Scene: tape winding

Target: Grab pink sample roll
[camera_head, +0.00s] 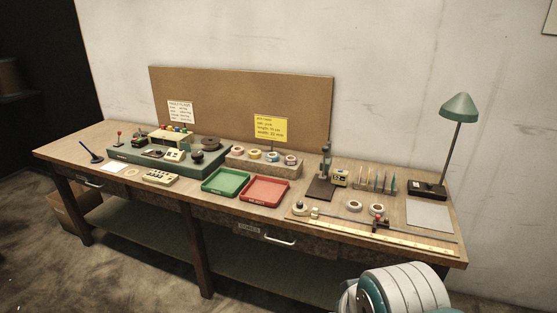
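A row of several small sample rolls stands on a low wooden rack (262,168) behind the trays. The roll at the rack's right end (290,160) looks pinkish-red, but it is too small to be sure of its colour. A blue-cored roll (272,157) sits just left of it. My gripper is not clearly in view.
A green tray (226,181) and a red tray (265,191) lie in front of the rack. A yellow sign (271,128) stands behind it. A green winding machine (165,152) is at left. A stand (321,187), white rolls (354,206) and a lamp (459,108) are at right.

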